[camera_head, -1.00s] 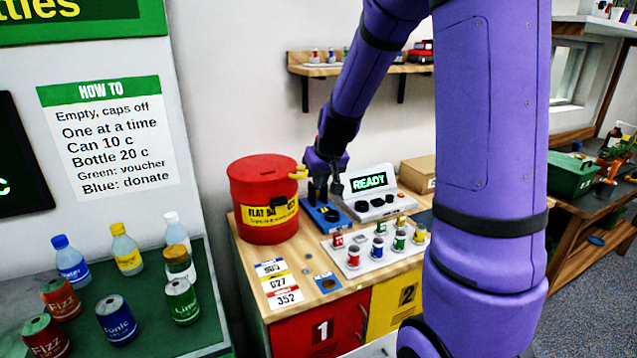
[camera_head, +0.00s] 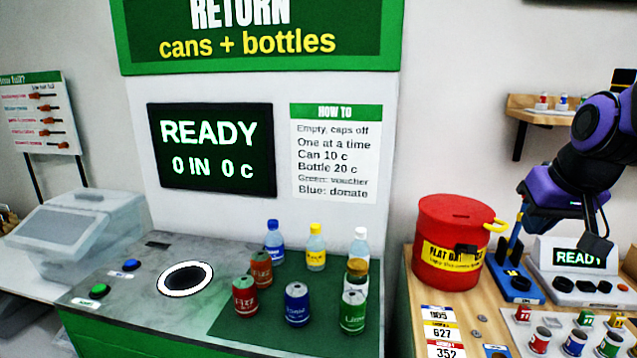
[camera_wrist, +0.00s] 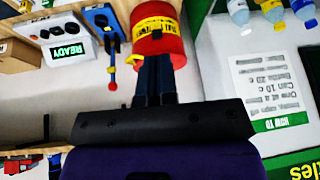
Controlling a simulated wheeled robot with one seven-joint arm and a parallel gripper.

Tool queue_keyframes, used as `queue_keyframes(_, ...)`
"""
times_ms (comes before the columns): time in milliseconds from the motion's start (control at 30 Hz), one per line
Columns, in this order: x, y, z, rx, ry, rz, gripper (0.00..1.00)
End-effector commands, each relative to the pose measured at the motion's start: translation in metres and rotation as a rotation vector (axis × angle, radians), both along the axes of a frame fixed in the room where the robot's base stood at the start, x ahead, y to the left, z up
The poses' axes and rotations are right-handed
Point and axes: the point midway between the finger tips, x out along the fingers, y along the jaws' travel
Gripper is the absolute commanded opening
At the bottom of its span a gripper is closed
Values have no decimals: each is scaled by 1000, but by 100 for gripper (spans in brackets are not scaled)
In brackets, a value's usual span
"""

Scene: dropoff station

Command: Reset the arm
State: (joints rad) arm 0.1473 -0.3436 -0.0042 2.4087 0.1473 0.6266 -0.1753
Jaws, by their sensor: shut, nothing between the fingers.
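My gripper (camera_wrist: 155,78) shows in the wrist view with its two dark fingers together and nothing between them. They point toward the red bin (camera_wrist: 158,35), overlapping its lower edge in the picture; I cannot tell the gap. In the head view my purple arm enters at the right edge, bent, with its wrist end above the counter, in front of the small READY device (camera_head: 575,258) and right of the red bin (camera_head: 450,230). The fingertips are hard to make out there.
A blue stand (camera_head: 517,287) and a white tray (camera_head: 540,343) of small cans are below my arm. A wall shelf (camera_head: 535,110) is behind it. To the left, the return machine's counter (camera_head: 215,250) holds several cans and bottles.

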Motion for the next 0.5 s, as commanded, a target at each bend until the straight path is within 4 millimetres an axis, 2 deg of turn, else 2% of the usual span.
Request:
queue_keyframes(100, -36, 16, 16, -10, -7, 27, 0)
queue_keyframes(300, -94, 32, 29, -30, -5, 53, 0)
queue_keyframes(500, -131, 38, 31, -46, -2, 62, 0)
